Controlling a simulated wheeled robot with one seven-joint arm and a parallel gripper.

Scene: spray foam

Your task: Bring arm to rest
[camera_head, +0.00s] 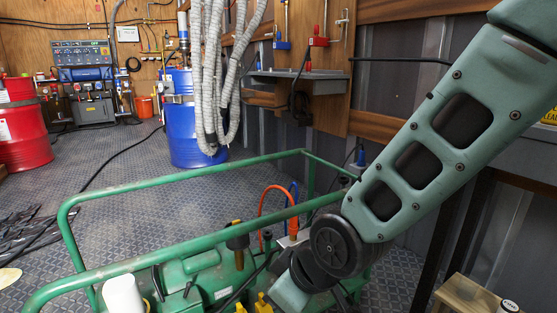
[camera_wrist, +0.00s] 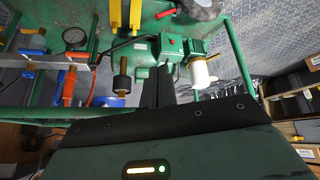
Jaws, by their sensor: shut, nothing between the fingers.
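My arm reaches down from the upper right in the head view, its lower end over the green machine with a tubular frame (camera_head: 180,172). In the wrist view, the dark fingers of my gripper (camera_wrist: 158,82) are together and hold nothing. They point toward the green machine body (camera_wrist: 150,50). I cannot tell whether they touch it. In the head view, my fingertips are hidden or outside the picture. A white cylinder (camera_wrist: 201,73) on the machine is just right of the fingers in the wrist view, and a black cylindrical part (camera_wrist: 123,78) is to their left.
The machine's green rails and orange hose (camera_head: 275,205) are close around my lower arm. A blue drum (camera_head: 192,120) with hanging grey hoses (camera_head: 212,70) and a red drum (camera_head: 22,125) stand behind. A wooden box (camera_head: 465,297) stands at lower right. The metal floor at left centre is mostly clear.

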